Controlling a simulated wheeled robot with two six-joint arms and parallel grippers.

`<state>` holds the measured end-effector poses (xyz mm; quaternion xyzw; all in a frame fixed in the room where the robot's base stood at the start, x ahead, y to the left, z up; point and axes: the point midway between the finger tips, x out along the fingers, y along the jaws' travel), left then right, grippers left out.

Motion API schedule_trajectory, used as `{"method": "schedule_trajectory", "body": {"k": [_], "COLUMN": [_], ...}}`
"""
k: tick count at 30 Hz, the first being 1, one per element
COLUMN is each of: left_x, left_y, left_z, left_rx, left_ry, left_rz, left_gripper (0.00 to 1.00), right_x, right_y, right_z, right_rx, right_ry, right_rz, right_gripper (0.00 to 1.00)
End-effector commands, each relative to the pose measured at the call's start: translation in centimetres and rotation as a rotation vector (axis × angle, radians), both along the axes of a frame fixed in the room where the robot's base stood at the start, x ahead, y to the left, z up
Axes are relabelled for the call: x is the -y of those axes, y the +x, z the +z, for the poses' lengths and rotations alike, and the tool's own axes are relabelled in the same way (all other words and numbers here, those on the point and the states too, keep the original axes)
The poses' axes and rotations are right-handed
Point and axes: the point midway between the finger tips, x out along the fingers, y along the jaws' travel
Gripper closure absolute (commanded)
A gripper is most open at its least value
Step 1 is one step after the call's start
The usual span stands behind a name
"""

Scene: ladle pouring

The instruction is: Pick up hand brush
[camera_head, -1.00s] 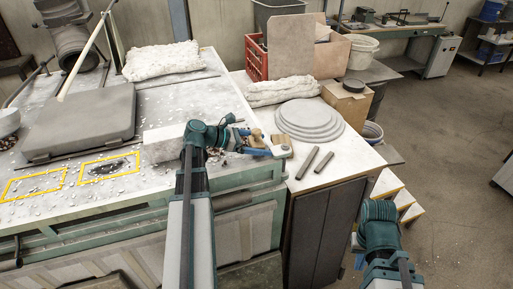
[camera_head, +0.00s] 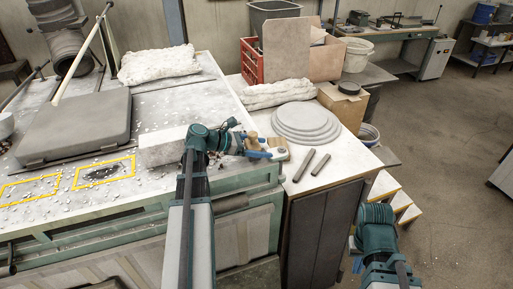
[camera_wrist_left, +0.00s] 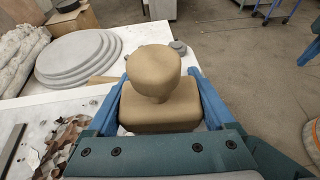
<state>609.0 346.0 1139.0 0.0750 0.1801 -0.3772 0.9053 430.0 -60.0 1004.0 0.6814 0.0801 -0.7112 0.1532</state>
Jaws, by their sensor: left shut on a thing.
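A tan block with a rounded knob on top, which looks like the hand brush (camera_wrist_left: 160,76), sits between the blue fingers of my left gripper (camera_wrist_left: 162,98) in the left wrist view. The fingers are shut on its two sides. Its underside is hidden there. In the head view the brush (camera_head: 253,139) is a small brown shape at my left gripper (camera_head: 262,148), above the front right area of the workbench. My right gripper (camera_head: 357,262) is low at the bottom right, mostly hidden by its own arm, away from the brush.
A pale block (camera_head: 162,148) is left of my left wrist. A red crate (camera_head: 250,62) stands behind. Open floor is on the right.

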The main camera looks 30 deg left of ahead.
Motion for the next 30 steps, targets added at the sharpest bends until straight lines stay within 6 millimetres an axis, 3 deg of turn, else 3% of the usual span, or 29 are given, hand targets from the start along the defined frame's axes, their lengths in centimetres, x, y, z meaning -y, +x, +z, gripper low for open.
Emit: {"method": "schedule_trajectory", "body": {"k": [7,14,21,30], "left_x": [0.0,0.0,0.5,0.6], "left_y": [0.0,0.0,-6.0,-12.0], "left_z": [1.4,4.4,4.1,4.7], "left_rx": [0.000,0.000,0.001,0.001], "left_ry": [0.000,0.000,-0.001,-0.001], "left_rz": [0.000,0.000,0.003,0.003], "left_gripper": [0.76,0.76,0.76,0.76], "right_x": [0.0,0.0,0.0,0.0], "right_y": [0.0,0.0,0.0,0.0], "right_z": [1.4,4.4,4.1,4.7], "right_rx": [0.000,0.000,0.000,0.000], "right_ry": [0.000,0.000,0.000,0.000], "right_rz": [0.000,0.001,0.001,-0.001], "right_gripper": [1.00,1.00,1.00,1.00]}}
